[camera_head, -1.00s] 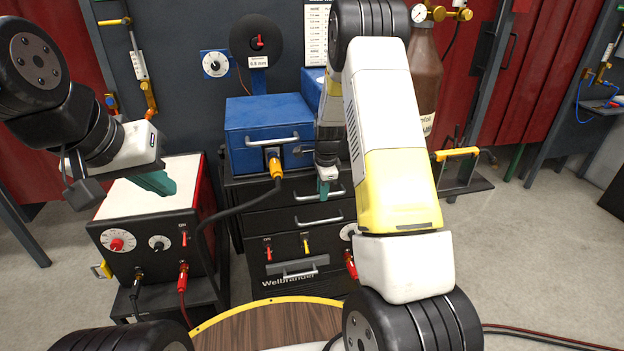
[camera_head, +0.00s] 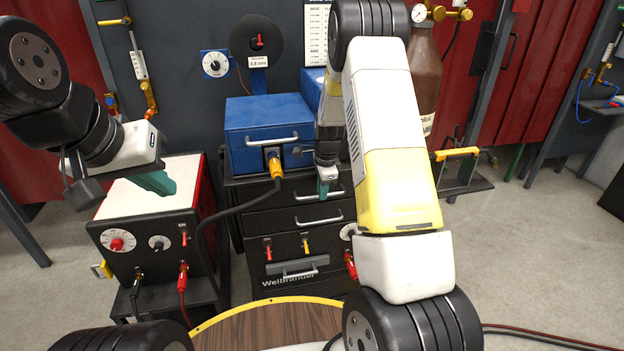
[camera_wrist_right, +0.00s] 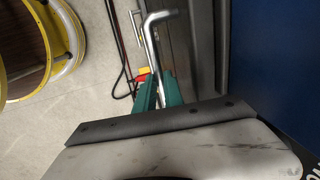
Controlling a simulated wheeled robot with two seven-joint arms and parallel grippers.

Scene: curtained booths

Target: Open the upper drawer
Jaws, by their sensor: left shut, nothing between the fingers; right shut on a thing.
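The black cabinet's upper drawer (camera_head: 272,194) is below the blue box, and its front looks about flush with the drawer below. Its metal bar handle (camera_head: 335,193) is at the right of the drawer front, partly hidden by my right gripper. My right gripper (camera_head: 323,190) reaches down to it with teal fingers shut on the handle. In the right wrist view the handle (camera_wrist_right: 152,50) runs between the teal fingertips of my right gripper (camera_wrist_right: 160,88). My left gripper (camera_head: 155,183) is shut and empty above the white-topped red machine.
A second drawer handle (camera_head: 318,219) is just below. The red machine (camera_head: 208,190) is at left. A round wooden top (camera_head: 270,323) lies in front.

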